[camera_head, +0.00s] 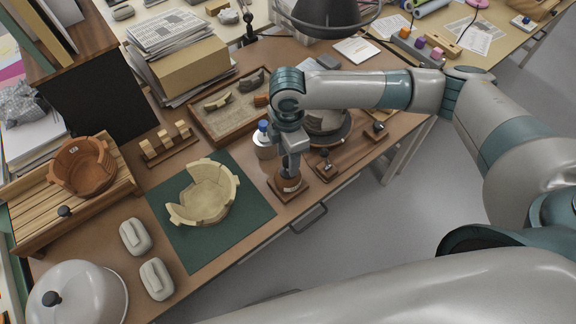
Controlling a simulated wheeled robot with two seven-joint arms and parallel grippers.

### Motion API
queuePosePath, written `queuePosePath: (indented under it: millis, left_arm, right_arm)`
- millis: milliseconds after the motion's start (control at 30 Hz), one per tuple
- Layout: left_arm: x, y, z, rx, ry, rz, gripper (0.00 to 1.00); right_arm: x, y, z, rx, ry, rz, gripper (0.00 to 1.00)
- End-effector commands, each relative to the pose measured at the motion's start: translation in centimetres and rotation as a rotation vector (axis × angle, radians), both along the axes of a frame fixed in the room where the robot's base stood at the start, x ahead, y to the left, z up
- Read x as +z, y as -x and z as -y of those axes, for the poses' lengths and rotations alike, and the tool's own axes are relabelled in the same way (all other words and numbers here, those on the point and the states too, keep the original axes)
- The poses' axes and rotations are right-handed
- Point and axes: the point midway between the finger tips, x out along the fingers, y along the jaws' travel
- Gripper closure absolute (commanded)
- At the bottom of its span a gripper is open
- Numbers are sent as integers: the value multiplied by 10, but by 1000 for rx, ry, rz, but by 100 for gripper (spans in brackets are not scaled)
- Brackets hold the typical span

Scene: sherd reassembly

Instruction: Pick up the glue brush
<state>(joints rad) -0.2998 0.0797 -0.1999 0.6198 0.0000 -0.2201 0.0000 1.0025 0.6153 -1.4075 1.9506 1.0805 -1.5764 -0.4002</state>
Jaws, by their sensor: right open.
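My right gripper (289,172) points down over a small wooden stand (287,193) near the front edge of the desk. The gripper is open, with its fingertips at the top of the round brown pot or holder on that stand. I cannot make out the glue brush clearly; the gripper covers whatever is in the holder. A white bottle with a blue cap (264,139) stands just left of the gripper. My left gripper is not in view.
A pale broken bowl (203,192) sits on a green mat (257,212). A reddish broken bowl (82,167) rests on a slatted wooden rack (122,180). A sherd tray (205,133) lies behind. A small wooden block (328,168) stands right of the holder.

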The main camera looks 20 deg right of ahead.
Motion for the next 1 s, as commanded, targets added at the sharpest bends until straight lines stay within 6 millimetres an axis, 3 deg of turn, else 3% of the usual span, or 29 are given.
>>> queuePosePath:
  millis: [33,167,667,1000]
  left_arm:
    - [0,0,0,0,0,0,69]
    - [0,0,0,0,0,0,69]
    - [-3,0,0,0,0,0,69]
    - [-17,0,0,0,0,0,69]
  right_arm:
    - [0,0,0,0,0,0,59]
    - [0,0,0,0,0,0,89]
    - [9,-1,0,0,-2,3,90]
    - [57,-1,0,1,-2,5,90]
